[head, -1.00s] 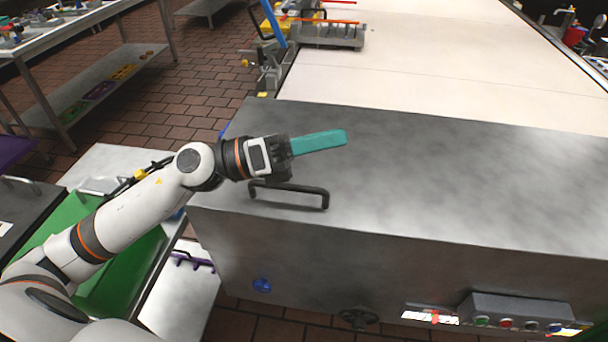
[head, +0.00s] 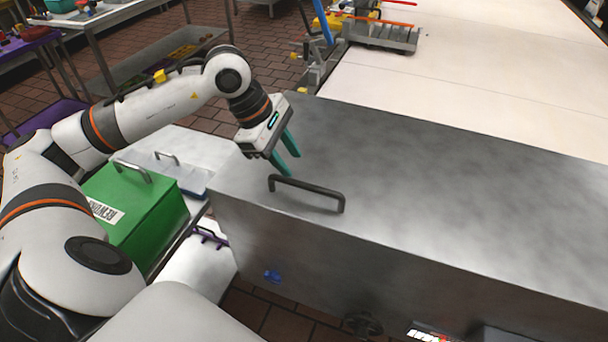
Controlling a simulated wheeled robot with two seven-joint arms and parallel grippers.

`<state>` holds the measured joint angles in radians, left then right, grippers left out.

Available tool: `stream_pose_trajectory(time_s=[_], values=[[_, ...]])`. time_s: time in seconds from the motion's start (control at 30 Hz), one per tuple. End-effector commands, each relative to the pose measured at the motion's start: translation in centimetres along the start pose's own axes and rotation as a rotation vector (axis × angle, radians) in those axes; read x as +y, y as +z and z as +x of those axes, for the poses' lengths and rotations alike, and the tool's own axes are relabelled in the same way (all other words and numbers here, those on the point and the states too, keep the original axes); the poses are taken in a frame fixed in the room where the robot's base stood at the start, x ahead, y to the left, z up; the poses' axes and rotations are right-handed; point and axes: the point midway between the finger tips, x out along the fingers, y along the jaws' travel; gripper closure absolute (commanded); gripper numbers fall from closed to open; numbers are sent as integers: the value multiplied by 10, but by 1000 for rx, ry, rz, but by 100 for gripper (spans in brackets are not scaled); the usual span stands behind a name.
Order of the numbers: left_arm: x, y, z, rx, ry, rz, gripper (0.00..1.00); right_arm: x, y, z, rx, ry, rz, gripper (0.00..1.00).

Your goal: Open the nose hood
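The nose hood (head: 440,190) is a large grey metal cover at the near end of a cream conveyor belt, and its lid looks down. A dark bar handle (head: 308,188) stands on its top near the left front corner. My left gripper (head: 290,166) is above the hood, just behind and left of the handle. Its two teal fingers point down and show a gap with nothing between them. They look apart from the handle. My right gripper is not in view.
A green box (head: 135,205) with a handle stands on a white surface at the left. The conveyor belt (head: 450,80) runs away behind the hood, with a grey rack (head: 380,35) at its left edge. A blue knob (head: 272,276) sits on the hood's front.

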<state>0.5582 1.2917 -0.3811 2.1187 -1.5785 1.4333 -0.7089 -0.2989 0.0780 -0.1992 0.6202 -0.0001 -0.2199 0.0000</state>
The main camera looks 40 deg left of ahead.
Motion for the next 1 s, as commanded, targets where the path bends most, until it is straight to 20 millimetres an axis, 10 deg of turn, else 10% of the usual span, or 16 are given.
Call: stream_pose_trajectory(time_s=[0.4,0.77,1.0], values=[[0,-1,65,3,3,-1,64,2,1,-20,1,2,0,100],[0,-1,72,2,1,-1,64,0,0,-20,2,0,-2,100],[0,-1,72,2,1,-1,100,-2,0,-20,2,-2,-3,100]])
